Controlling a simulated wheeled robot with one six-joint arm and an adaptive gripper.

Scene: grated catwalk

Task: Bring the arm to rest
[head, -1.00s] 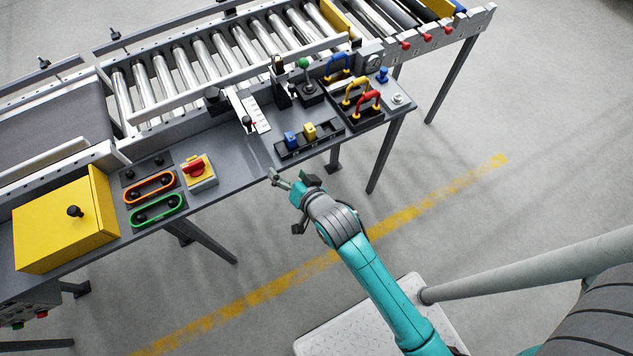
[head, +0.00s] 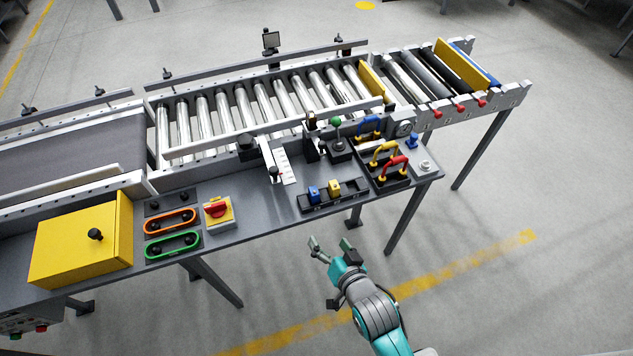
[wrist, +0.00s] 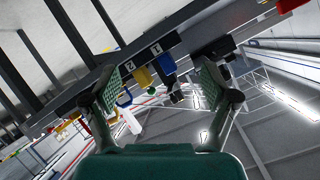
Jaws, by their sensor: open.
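My gripper (head: 331,247) is open and empty in the head view. It is in front of the workbench's near edge, apart from it, with the grey floor behind it in the picture. My teal arm reaches up from the bottom of the picture to it. In the wrist view, the two green fingers of my gripper (wrist: 163,90) are spread wide with nothing between them. Beyond them show the blue slider (wrist: 167,65) and the yellow slider (wrist: 143,77), at a distance.
A roller conveyor (head: 240,110) runs behind. The floor (head: 500,290) at the right is clear.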

